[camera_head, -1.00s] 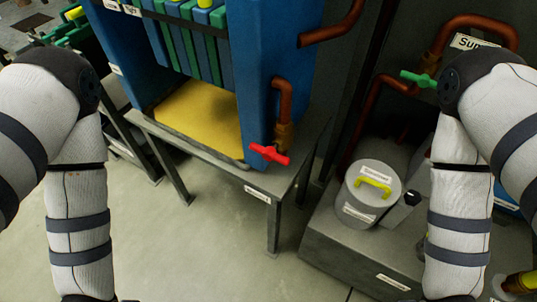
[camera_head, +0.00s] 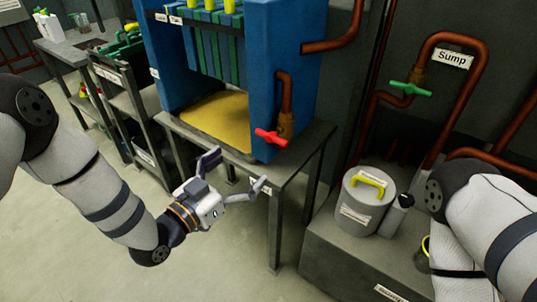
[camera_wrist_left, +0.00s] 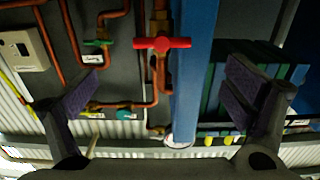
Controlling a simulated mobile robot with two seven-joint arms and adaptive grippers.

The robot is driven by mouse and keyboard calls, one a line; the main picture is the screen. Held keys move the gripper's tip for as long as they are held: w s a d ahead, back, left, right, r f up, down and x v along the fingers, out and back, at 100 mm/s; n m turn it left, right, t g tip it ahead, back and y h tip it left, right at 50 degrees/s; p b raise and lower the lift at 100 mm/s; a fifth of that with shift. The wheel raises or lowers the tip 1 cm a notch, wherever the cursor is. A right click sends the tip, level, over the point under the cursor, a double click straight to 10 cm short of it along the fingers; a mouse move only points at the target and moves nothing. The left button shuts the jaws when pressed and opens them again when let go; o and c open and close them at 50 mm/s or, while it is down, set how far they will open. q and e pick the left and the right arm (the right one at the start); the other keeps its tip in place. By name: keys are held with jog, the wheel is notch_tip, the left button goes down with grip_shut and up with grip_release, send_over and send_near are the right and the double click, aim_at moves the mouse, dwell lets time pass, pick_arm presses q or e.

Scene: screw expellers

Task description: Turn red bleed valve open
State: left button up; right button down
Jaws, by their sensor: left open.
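The red bleed valve handle (camera_head: 270,138) sits on a copper pipe fitting at the front right of the blue press. Its bar lies crosswise, tilted slightly down to the right. My left gripper (camera_head: 234,174) is open and empty, in front of and below the valve and left of it, apart from it. In the left wrist view, the red handle (camera_wrist_left: 163,43) shows between and beyond the spread fingers (camera_wrist_left: 165,80). My right arm shows at the right edge, but its gripper is out of view.
The blue press (camera_head: 274,70) with its yellow tray (camera_head: 215,120) stands on a metal table (camera_head: 295,165). A green valve (camera_head: 411,89) is on the sump pipes at the right. A grey lidded container (camera_head: 367,205) stands below it.

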aim_at(273, 136)
pick_arm(q)
jog(key=x, duration=0.4)
jog(key=b+x, duration=0.1)
jog(key=x, duration=0.7)
jog(key=shift+a+f, duration=0.15)
jog(key=shift+f, duration=0.1)
jog(key=c, duration=1.2)
